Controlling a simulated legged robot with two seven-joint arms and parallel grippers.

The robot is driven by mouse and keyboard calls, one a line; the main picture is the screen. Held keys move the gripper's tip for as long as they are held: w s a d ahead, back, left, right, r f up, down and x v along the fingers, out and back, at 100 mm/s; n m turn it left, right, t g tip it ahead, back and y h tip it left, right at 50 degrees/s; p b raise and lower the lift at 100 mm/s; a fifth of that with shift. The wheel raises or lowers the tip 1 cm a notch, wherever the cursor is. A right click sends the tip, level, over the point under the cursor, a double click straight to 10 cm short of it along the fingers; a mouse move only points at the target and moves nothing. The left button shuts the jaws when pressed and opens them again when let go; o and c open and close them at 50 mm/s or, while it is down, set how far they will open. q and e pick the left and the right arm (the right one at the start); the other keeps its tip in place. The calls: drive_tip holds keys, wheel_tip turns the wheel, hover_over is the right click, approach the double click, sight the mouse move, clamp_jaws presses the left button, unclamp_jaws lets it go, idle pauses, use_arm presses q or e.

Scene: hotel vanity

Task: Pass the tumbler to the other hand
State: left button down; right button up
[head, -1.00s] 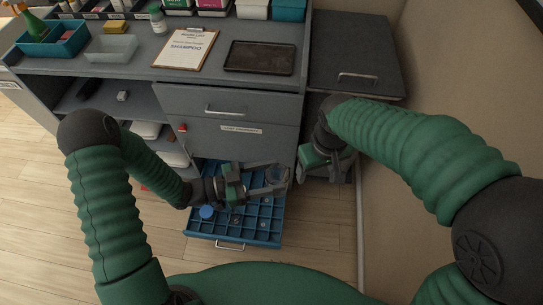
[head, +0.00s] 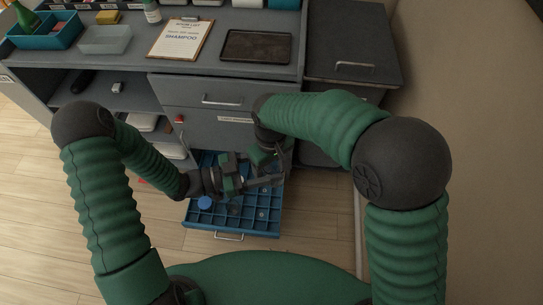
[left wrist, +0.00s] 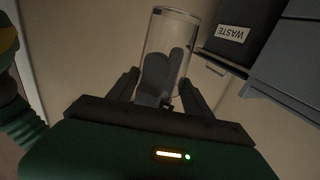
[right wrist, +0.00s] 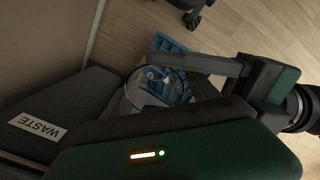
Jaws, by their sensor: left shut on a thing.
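The clear glass tumbler (left wrist: 168,45) stands between the fingers of my left gripper (left wrist: 162,92), which is shut on it. In the right wrist view the tumbler (right wrist: 148,88) shows its round rim, with a left gripper finger reaching to it from the right. My right gripper (right wrist: 158,98) is open, with its fingers on either side of the tumbler; contact cannot be told. In the head view my left gripper (head: 268,181) and right gripper (head: 276,156) meet above the drawer, and the tumbler is mostly hidden between them.
A blue compartment drawer (head: 232,236) stands pulled out below the grippers, with a blue lid-like piece (head: 205,203) in it. The grey vanity front (head: 210,122) is close behind. A dark bin labelled WASTE (right wrist: 38,126) is near the right gripper.

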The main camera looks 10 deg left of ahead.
drive_tip(key=shift+f, duration=0.25)
use_arm(q)
drive_tip(key=shift+d, duration=0.1)
use_arm(e)
drive_tip(key=shift+d, duration=0.1)
drive_tip(key=shift+c, duration=0.4)
drive_tip(key=shift+c, duration=1.3)
drive_tip(key=shift+s, duration=0.1)
drive_tip(key=c, duration=1)
use_arm(q)
drive_tip(key=c, duration=0.7)
unclamp_jaws()
use_arm(e)
drive_tip(key=shift+a, duration=0.2)
use_arm(q)
drive_tip(key=o, duration=0.3)
use_arm(e)
drive_tip(key=shift+d, duration=0.15)
use_arm(q)
drive_tip(key=shift+o, duration=0.2)
